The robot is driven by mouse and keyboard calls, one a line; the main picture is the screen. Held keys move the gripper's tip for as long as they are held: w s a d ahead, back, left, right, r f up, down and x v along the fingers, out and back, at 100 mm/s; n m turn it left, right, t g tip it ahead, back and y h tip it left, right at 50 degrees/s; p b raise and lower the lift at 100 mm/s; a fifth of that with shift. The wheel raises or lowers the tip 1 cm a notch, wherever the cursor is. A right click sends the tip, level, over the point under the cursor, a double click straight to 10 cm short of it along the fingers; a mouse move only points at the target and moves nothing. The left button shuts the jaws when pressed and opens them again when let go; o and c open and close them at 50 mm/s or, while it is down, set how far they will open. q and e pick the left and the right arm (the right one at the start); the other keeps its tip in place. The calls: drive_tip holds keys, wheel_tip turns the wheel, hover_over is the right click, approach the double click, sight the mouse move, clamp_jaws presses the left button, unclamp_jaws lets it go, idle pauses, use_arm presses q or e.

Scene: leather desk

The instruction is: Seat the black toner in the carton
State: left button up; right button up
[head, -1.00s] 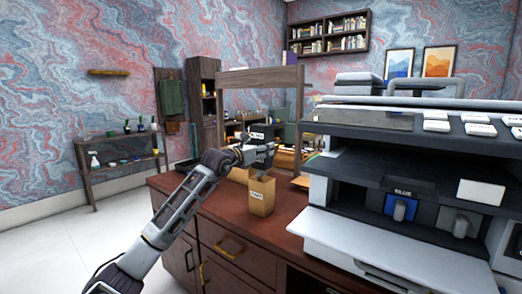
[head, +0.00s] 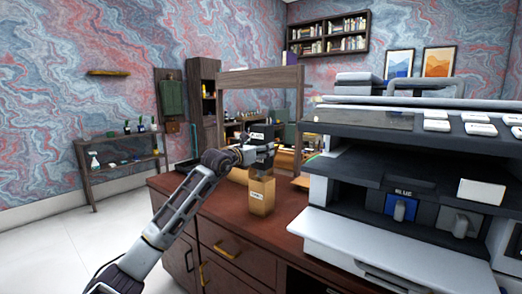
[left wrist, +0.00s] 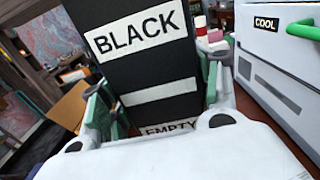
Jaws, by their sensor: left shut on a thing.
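The black toner (head: 260,137) is a dark upright block. In the left wrist view the toner (left wrist: 150,70) shows a white BLACK label and an EMPTY label. My left gripper (head: 266,156) is shut on it, with green-padded fingers at both sides. The brown carton (head: 260,197) stands on the desk directly below, with a white label on its front. The toner's lower end is at the carton's opening; how far it reaches inside is hidden by my gripper and the carton wall. My right gripper is not in view.
The printer (head: 400,240) stands close on the right, with a blue cartridge (head: 400,209) in its bay and an open lower tray. A wooden frame (head: 262,75) rises behind the carton.

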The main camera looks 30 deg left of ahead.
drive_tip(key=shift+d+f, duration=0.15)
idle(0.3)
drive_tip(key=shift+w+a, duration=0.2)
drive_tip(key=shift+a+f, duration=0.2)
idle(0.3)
use_arm(q)
drive_tip(key=shift+f, duration=0.2)
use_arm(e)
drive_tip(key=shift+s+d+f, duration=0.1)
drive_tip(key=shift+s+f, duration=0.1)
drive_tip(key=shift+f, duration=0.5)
use_arm(q)
drive_tip(key=shift+f+b, duration=0.1)
drive_tip(key=shift+b, duration=0.25)
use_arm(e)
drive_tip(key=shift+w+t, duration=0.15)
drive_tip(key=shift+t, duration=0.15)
use_arm(q)
drive_tip(key=shift+f, duration=0.15)
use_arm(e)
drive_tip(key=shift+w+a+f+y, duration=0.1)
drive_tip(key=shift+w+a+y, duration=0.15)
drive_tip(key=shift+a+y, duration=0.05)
use_arm(q)
drive_tip(key=shift+f+b, duration=0.25)
drive_tip(key=shift+b, duration=0.05)
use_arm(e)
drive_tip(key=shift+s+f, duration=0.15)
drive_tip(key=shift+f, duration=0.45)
